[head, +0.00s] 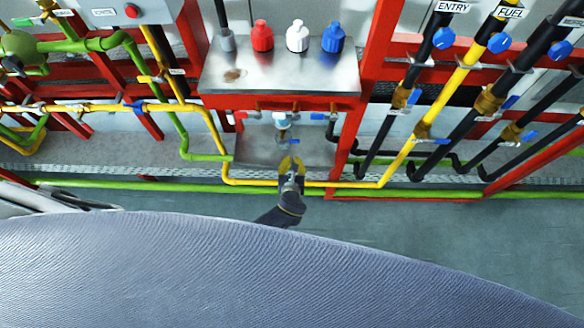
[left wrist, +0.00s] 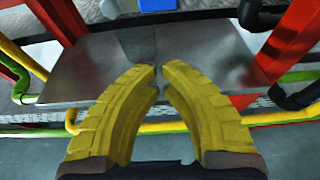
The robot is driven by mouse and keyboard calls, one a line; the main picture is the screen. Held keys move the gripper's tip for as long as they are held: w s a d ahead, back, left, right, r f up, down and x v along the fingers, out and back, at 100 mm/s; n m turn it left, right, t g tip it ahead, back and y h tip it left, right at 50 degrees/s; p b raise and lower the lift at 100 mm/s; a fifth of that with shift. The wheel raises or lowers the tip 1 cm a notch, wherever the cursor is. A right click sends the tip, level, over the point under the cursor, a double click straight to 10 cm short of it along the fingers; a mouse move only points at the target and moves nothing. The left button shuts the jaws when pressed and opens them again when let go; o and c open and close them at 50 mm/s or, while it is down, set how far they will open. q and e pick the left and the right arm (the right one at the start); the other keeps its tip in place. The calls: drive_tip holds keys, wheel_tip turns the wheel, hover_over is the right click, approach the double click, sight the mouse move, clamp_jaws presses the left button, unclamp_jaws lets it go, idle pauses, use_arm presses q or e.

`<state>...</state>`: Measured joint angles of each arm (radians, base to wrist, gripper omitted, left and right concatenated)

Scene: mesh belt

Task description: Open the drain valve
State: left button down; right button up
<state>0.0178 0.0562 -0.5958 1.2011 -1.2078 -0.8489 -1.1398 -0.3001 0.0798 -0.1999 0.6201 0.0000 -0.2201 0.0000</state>
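Below the steel sink unit (head: 280,79), a pale outlet fitting with a blue part (head: 281,121) hangs at the centre; it looks like the drain valve. In the left wrist view, a blue part (left wrist: 158,5) shows at the top edge, cut off. My left gripper (head: 291,160) has yellow fingers and is below and in front of this fitting, apart from it. In the left wrist view, the fingertips (left wrist: 159,70) have a narrow gap between them, with nothing held. My right gripper is not in view.
A steel tray (head: 255,151) lies under the outlet. Red frame posts (head: 372,60) and a yellow pipe (head: 260,183) border the space. Red (head: 262,37), white (head: 297,37) and blue (head: 333,38) bottles stand above. Small blue handles (head: 318,116) sit nearby.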

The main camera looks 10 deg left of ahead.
sight(289, 142)
use_arm(q)
drive_tip(key=x, duration=0.4)
drive_tip(key=shift+w+f, duration=0.1)
drive_tip(key=shift+w, duration=0.15)
drive_tip(key=shift+s+r, duration=0.15)
drive_tip(key=shift+r, duration=1.85)
drive_tip(key=shift+a, duration=0.1)
